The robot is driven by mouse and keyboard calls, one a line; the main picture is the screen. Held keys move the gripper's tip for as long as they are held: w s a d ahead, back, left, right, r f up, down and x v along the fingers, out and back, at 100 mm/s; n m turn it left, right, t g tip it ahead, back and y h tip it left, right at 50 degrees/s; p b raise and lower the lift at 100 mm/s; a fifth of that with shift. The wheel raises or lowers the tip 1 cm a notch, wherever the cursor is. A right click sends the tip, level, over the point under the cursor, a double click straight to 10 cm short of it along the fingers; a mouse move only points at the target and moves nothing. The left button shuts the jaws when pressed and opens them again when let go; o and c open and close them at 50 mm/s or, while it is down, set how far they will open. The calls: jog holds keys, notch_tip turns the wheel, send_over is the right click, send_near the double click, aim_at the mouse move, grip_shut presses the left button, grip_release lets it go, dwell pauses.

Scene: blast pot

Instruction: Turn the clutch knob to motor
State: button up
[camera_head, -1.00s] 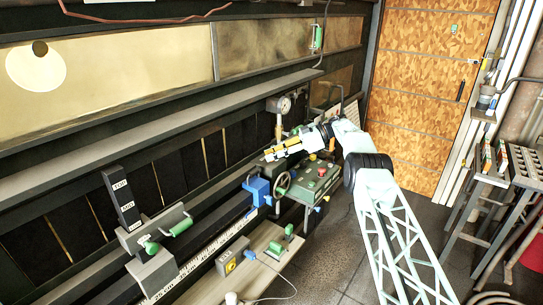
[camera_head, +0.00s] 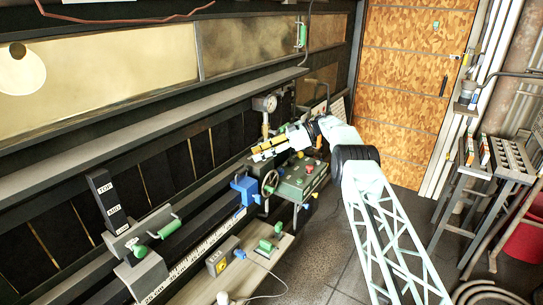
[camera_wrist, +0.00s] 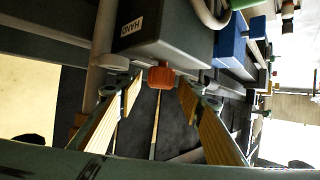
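In the wrist view an orange-red knob (camera_wrist: 162,76) sticks out from a dark grey box (camera_wrist: 165,35) with a white label reading HAND. It lies between and just beyond the fingertips of my gripper (camera_wrist: 157,90). The two fingers with yellow ribbed pads are spread apart, with nothing held between them. Whether a finger touches the knob I cannot tell. In the head view my gripper (camera_head: 262,152) is above the blue block and handwheel, by the far end of the bench. The knob is not clear there. No motor label is readable.
A blue block (camera_head: 245,188), a handwheel (camera_head: 269,183) and a green control box with coloured buttons (camera_head: 302,178) are close below my gripper. A pressure gauge (camera_head: 265,103) stands behind it. Racks (camera_head: 512,160) stand at the right; the floor between (camera_head: 310,255) is mostly clear.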

jog(key=shift+r+m+t+p, duration=0.15)
jog(key=shift+m+t+p, duration=0.75)
jog(key=shift+p, duration=1.05)
jog(key=shift+m+t+p, duration=0.6)
jog(key=shift+t+p, duration=0.3)
jog(key=shift+p, duration=0.05)
jog(key=shift+f+m+t, duration=0.2)
jog(key=shift+m+t, duration=1)
jog(key=shift+t, duration=0.2)
jog(key=shift+m+t+h+b, duration=1)
jog(key=shift+m+t+b, duration=0.85)
jog(key=shift+b, duration=0.75)
jog(key=shift+m+t+h+b, duration=1.9)
jog(key=shift+m+b, duration=0.25)
jog(key=shift+b, duration=3.2)
jog(key=p+v, duration=0.2)
jog(key=v, duration=1.1)
jog(key=shift+s+r, duration=0.25)
jog(key=shift+w+d, duration=0.1)
jog(key=shift+d, duration=0.15)
